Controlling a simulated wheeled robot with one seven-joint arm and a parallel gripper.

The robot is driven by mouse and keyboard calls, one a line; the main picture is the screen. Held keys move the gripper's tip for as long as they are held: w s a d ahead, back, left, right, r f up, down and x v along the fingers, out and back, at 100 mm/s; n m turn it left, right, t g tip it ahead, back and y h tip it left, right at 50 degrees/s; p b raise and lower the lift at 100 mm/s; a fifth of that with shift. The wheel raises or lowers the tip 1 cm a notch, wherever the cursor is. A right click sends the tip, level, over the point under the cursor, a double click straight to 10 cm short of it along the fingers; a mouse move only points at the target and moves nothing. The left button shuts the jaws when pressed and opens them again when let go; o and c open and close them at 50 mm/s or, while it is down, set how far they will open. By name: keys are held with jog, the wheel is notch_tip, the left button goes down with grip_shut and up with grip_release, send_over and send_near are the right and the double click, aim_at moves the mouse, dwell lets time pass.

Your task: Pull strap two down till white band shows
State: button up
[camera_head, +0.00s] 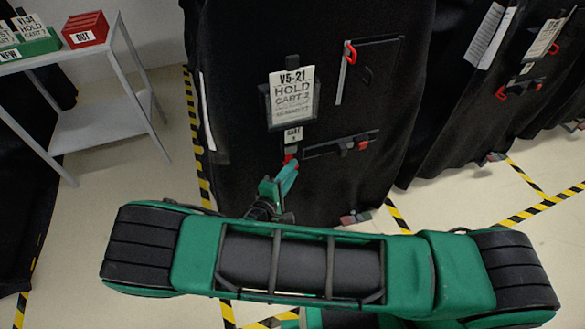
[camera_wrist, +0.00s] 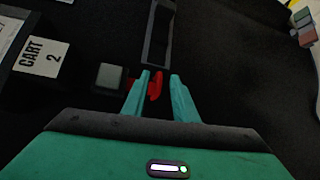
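The black covered cart (camera_head: 235,60) bears a sign (camera_head: 292,97) reading "V5-21 HOLD CART 2". A small tag below it reads "CART 2" in the wrist view (camera_wrist: 40,58). A red pull tab (camera_head: 290,160) hangs below the tag; in the wrist view the red tab (camera_wrist: 155,86) lies between my fingertips, beside a grey square block (camera_wrist: 110,76). My gripper (camera_wrist: 160,82) is open around the tab, with a gap on the right finger's side. I cannot tell which strap is number two. I see no white band at the tab.
A dark slotted bar (camera_head: 340,145) with a red piece lies right of the tab. A red hook (camera_head: 350,53) sits above on a grey strip. Another covered cart (camera_head: 455,90) stands right. A grey table (camera_head: 90,60) with a red box (camera_head: 86,29) stands left.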

jog(key=shift+x, duration=0.95)
grip_shut()
dwell(0.8)
